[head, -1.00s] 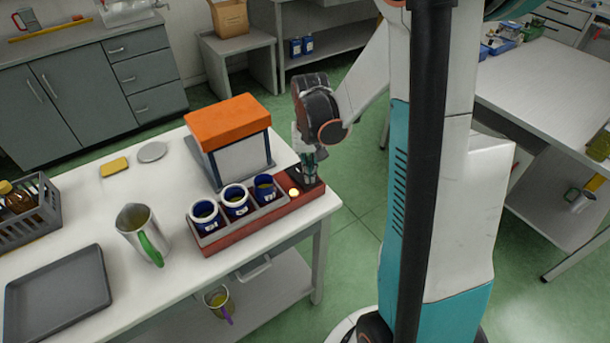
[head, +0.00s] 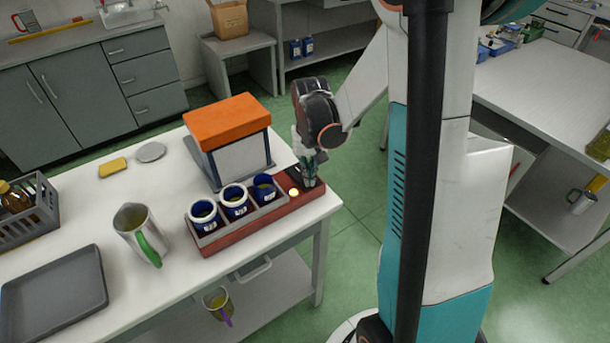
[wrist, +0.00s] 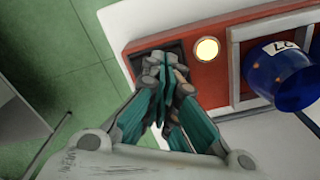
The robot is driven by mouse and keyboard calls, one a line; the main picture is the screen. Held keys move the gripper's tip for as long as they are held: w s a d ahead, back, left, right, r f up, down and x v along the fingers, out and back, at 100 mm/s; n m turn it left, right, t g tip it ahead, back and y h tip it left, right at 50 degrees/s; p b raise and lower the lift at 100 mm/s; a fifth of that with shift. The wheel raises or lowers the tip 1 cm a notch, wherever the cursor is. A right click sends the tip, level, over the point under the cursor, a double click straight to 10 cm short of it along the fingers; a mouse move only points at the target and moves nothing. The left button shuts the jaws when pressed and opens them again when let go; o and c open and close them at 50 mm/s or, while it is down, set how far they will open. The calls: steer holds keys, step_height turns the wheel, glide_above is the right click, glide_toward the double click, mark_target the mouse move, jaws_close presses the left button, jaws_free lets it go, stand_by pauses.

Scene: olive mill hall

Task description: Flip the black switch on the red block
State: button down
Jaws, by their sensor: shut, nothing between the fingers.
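The red block (head: 238,232) lies along the right end of the white table and also shows in the wrist view (wrist: 219,75). It carries a glowing round lamp (head: 294,192), which shows in the wrist view (wrist: 207,50) just right of a dark switch plate (wrist: 141,57). My gripper (head: 309,182) points down at the block's far right end. In the wrist view my gripper (wrist: 165,70) is shut and empty, with its fingertips over the dark plate. The fingers hide most of the switch, so its position and any contact cannot be told.
Blue cups sit in a tray (head: 240,216) on the block; one cup (wrist: 279,77) is close to the fingers. An orange-topped box (head: 228,122) stands behind. A metal jug (head: 141,233), grey tray (head: 54,295) and crate (head: 38,210) are further left.

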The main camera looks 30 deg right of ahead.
steer(key=shift+f, duration=0.2)
steer(key=shift+r+p, duration=2.35)
steer(key=shift+r, duration=1.2)
